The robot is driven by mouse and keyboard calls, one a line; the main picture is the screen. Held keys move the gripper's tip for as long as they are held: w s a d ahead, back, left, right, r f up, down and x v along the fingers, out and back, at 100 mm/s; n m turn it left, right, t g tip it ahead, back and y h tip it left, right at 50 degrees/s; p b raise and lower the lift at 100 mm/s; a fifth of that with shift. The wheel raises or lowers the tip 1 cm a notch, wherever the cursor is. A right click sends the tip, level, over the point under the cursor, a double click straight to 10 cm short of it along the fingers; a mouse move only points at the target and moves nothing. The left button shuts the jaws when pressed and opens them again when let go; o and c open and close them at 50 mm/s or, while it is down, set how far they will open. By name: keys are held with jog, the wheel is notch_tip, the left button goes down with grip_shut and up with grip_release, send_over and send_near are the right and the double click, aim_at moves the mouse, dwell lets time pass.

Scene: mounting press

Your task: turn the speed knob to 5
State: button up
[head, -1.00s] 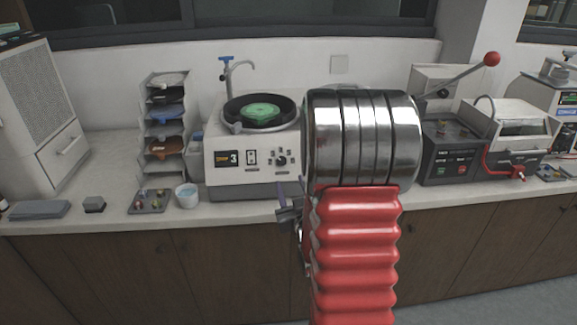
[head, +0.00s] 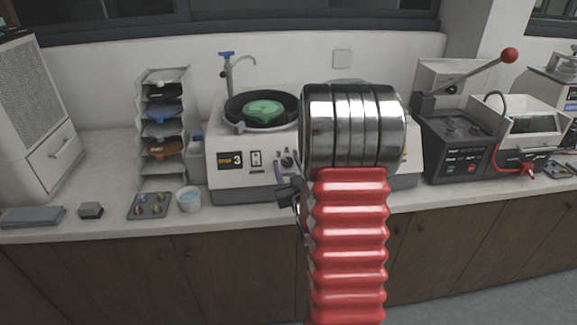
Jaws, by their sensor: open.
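The grinder-polisher (head: 235,180) stands on the counter, with a green disc (head: 263,110) in its dark bowl. Its display (head: 230,162) reads 3. The small dark speed knob (head: 287,161) is on the front panel, right of a switch (head: 256,159). My gripper (head: 282,180) is open, just below the knob and in front of the panel. Its fingertips are small and dark in this view; whether they touch the knob I cannot tell. My arm hides the panel right of the knob.
A rack of discs (head: 163,120) and a white cup (head: 188,199) stand left of the machine. A press with a red-knobbed lever (head: 509,55) is at the right. The counter's front strip is clear before the machine.

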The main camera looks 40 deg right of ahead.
jog(key=shift+s+d, duration=0.1)
jog(key=shift+d, duration=0.05)
jog(key=shift+c, duration=0.6)
jog(key=shift+s, duration=0.1)
jog(key=shift+c, duration=1.4)
jog(key=c, duration=0.7)
jog(key=shift+o, duration=0.2)
